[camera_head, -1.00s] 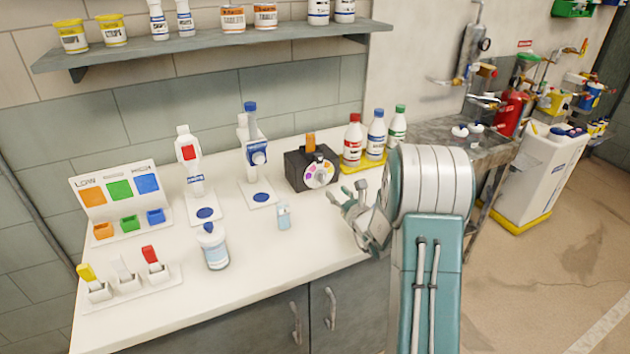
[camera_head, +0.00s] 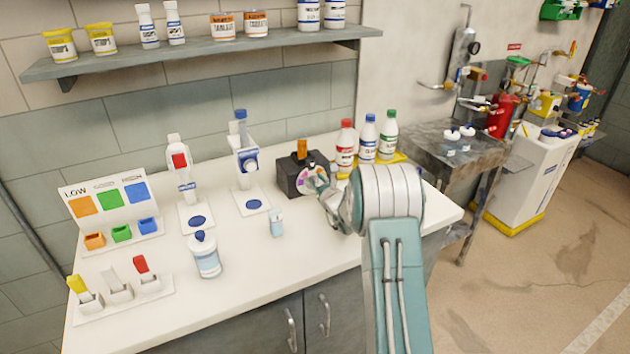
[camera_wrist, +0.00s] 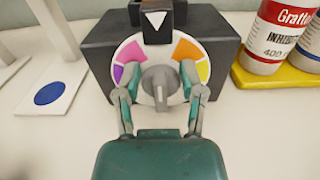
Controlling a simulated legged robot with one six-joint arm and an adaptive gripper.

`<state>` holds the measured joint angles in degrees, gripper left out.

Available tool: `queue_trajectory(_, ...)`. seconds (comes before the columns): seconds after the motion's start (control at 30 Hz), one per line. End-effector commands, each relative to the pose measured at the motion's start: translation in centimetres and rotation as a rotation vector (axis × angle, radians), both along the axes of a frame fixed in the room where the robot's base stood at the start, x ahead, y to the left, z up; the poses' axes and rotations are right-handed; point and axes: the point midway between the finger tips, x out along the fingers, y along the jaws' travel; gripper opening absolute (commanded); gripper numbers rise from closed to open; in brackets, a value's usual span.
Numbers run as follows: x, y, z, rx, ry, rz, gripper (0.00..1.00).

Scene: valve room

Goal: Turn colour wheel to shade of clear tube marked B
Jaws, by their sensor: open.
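The colour wheel (camera_wrist: 158,52) is a white disc on the front of a black box (camera_wrist: 96,62), with pink, purple, orange and yellow segments and a grey knob (camera_wrist: 156,84) at its centre. A white triangle (camera_wrist: 154,20) points down at the wheel from above. My gripper (camera_wrist: 159,80) is open, its fingers on either side of the knob with gaps showing. In the head view my gripper (camera_head: 328,196) partly covers the wheel (camera_head: 311,178). A small clear, bluish tube (camera_head: 276,223) stands on the counter left of my gripper; its marking is unreadable.
Red, blue and green capped bottles (camera_head: 368,139) stand in a yellow tray (camera_head: 398,158) right of the box. A dispenser stand (camera_head: 252,200) is to its left. A white bottle (camera_head: 205,256) stands farther left. The front counter is mostly clear.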

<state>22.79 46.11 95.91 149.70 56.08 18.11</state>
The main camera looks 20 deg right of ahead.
Motion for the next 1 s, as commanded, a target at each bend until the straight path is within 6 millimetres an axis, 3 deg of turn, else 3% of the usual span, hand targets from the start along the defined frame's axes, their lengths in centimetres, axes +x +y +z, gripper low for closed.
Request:
queue_trajectory(0.13,-0.01,0.0,-0.01,0.0,0.0,0.0,0.51)
queue_trajectory(0.17,-0.02,0.0,-0.01,0.0,0.0,0.0,0.47)
queue_trajectory(0.27,-0.02,-0.01,-0.02,0.0,0.0,0.0,0.02)
queue_trajectory(0.3,-0.02,-0.02,-0.02,0.0,0.0,0.0,0.0)
queue_trajectory(1.0,-0.02,0.05,-0.09,-0.021,0.001,0.0,0.0)
